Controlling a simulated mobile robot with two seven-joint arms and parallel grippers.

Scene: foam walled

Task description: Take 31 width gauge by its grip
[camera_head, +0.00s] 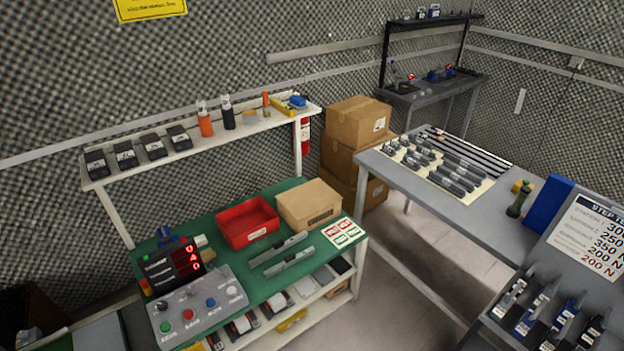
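No label reading 31 is legible, so I cannot tell which piece is the 31 width gauge. Several dark-handled tools with white and blue labels stand in a grey rack (487,322) at the lower right; their markings are too small to read. Several dark grey pieces (457,172) lie in rows on a pale sheet on the grey table (417,190). Two grey bars (287,262) lie on the green bench. Neither of my grippers is in view.
The green bench (222,272) holds a red tray (247,222), a cardboard box (309,204) and a control box with buttons (199,308). A white shelf (215,143) stands behind it. Stacked cartons (357,122) stand between bench and table. Floor (400,275) shows between them.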

